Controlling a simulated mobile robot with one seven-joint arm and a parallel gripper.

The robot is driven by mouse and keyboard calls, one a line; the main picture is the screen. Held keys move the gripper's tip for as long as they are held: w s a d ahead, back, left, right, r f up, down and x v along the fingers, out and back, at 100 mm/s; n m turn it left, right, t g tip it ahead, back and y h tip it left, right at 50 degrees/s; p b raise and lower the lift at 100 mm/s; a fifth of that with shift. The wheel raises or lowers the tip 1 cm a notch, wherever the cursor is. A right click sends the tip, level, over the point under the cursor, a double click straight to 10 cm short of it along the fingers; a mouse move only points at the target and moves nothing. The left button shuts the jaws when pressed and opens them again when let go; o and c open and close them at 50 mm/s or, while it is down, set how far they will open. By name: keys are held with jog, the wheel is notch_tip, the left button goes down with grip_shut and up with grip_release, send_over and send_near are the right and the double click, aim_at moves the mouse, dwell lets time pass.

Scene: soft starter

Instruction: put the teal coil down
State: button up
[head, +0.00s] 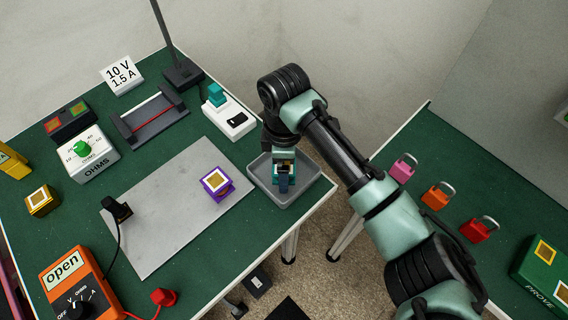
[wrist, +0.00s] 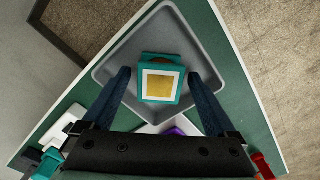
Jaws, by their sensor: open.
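The teal coil (wrist: 160,82), a block with a white-bordered gold square on top, rests in the grey tray (wrist: 107,74) in the wrist view. In the head view the grey tray (head: 309,194) sits at the right corner of the green table, and my gripper (head: 284,184) is over it, covering most of the coil. In the wrist view my gripper's two dark blue fingers (wrist: 161,85) stand apart on either side of the coil, with gaps between them and its sides.
A purple coil (head: 216,183) lies on the grey plate (head: 165,225) left of the tray. A white switch box (head: 229,120) with a teal top stands behind the tray. Pink, orange and red padlocks (head: 437,196) lie on the right table, across a floor gap.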

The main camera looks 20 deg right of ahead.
notch_tip(320, 180, up, 12)
jog(key=w+a+r+t+y, duration=0.1)
jog(key=w+a+r+t, duration=0.45)
jog(key=w+a, duration=0.3)
jog(key=w+a+r+m+t+y, duration=0.2)
jog(key=a+r+t, duration=0.35)
jog(key=r, duration=0.55)
jog(key=w+a+r+m+t+y, duration=0.15)
jog(key=a+r+t, duration=0.35)
jog(key=r, duration=0.6)
jog(key=s+d+r+m+t+h, duration=0.2)
jog(key=s+r+m+t, duration=0.2)
jog(key=s+r, duration=0.4)
jog(key=s+d+r+m+t+h, duration=0.2)
jog(key=s+r+m+t, duration=0.3)
jog(key=r, duration=0.7)
jog(key=s+t, duration=0.2)
jog(key=s, duration=0.2)
jog(key=shift+s+d+r, duration=0.15)
jog(key=shift+d+r, duration=0.25)
jog(key=shift+m+h, duration=0.25)
